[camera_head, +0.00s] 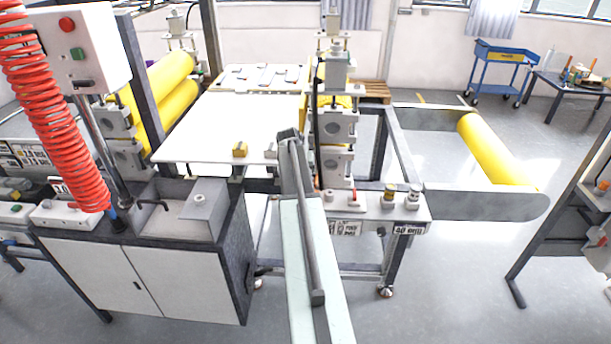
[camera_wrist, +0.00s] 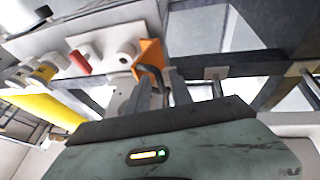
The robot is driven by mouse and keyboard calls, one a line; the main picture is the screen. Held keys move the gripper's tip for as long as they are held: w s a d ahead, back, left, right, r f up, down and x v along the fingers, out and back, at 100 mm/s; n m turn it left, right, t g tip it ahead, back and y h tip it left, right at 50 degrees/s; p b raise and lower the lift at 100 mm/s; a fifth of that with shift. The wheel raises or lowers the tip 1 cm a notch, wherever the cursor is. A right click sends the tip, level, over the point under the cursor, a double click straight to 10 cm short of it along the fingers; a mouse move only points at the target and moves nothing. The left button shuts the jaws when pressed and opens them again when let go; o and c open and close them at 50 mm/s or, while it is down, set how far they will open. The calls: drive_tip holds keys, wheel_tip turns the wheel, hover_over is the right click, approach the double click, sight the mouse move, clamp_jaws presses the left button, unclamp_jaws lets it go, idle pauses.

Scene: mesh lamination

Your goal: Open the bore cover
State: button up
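In the wrist view an orange plate (camera_wrist: 151,53) stands at the end of the pale control panel, beside a white round boss. It may be the bore cover; no label shows. A dark curved handle (camera_wrist: 149,74) is in front of it. My gripper (camera_wrist: 163,88) is at this handle, its two fingers on either side of the handle's lower end. Contact, and whether the fingers are closed on it, cannot be made out. In the head view my arm reaches to the machine's front and hides the orange plate and my fingertips.
A white sheet table (camera_head: 205,135) is behind my arm. A sink cabinet (camera_head: 150,270) stands at the left. A yellow roller (camera_head: 497,150) and open floor are at the right.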

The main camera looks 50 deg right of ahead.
drive_tip(key=p+v, duration=0.5)
drive_tip(key=v, duration=0.2)
